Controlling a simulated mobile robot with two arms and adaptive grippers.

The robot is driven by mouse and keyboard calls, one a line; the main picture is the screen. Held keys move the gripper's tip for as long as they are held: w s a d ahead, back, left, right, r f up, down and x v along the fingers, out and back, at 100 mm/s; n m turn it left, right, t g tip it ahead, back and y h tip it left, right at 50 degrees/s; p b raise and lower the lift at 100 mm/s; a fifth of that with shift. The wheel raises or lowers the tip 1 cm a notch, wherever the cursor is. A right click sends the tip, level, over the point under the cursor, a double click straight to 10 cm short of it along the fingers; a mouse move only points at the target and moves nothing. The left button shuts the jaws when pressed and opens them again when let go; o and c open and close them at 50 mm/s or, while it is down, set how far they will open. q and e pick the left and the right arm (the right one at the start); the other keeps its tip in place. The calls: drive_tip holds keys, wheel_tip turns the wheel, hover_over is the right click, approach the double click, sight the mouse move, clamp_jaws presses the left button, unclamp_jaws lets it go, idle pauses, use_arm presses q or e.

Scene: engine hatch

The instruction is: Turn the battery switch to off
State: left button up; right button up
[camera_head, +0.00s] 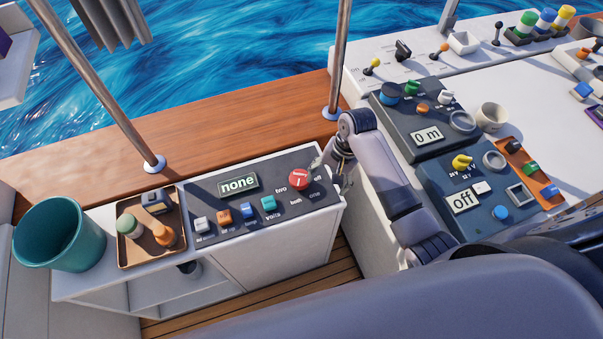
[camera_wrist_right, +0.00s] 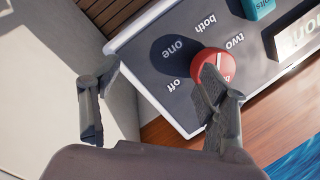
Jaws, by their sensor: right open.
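The battery switch is a round red knob (camera_head: 299,179) at the right end of a dark panel (camera_head: 262,215) on a white cabinet. Labels off, one, both and two surround it. The panel's display (camera_head: 238,183) reads "none". In the right wrist view the knob (camera_wrist_right: 203,62) is partly hidden behind one finger, with a white mark on its face; I cannot tell which label it points to. My right gripper (camera_head: 328,174) is open just right of the knob. In the wrist view (camera_wrist_right: 158,100) its fingers are apart, one overlapping the knob; contact is unclear. My left gripper is not seen.
Several coloured switches line the same panel left of the knob. A brown tray (camera_head: 180,242) with small items and a teal bucket (camera_head: 60,235) stand further left. A metal post (camera_head: 340,60) rises behind. Consoles with knobs (camera_head: 428,120) lie right of my right arm.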

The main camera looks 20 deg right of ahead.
sight(301, 177)
drive_tip(key=w+r+m+g+y, duration=0.15)
drive_tip(key=w+r+m, duration=0.35)
drive_tip(key=w+r, duration=0.5)
drive_tip(key=x, duration=0.5)
drive_tip(key=s+x, duration=0.1)
drive_tip(key=x, duration=0.4)
drive_tip(key=s+p+x, duration=0.1)
drive_tip(key=x, duration=0.4)
drive_tip(key=shift+s+a+r, duration=0.1)
drive_tip(key=shift+a+r, duration=0.05)
drive_tip(key=shift+a, duration=0.3)
drive_tip(key=shift+c, duration=0.4)
drive_tip(key=c, duration=1.1)
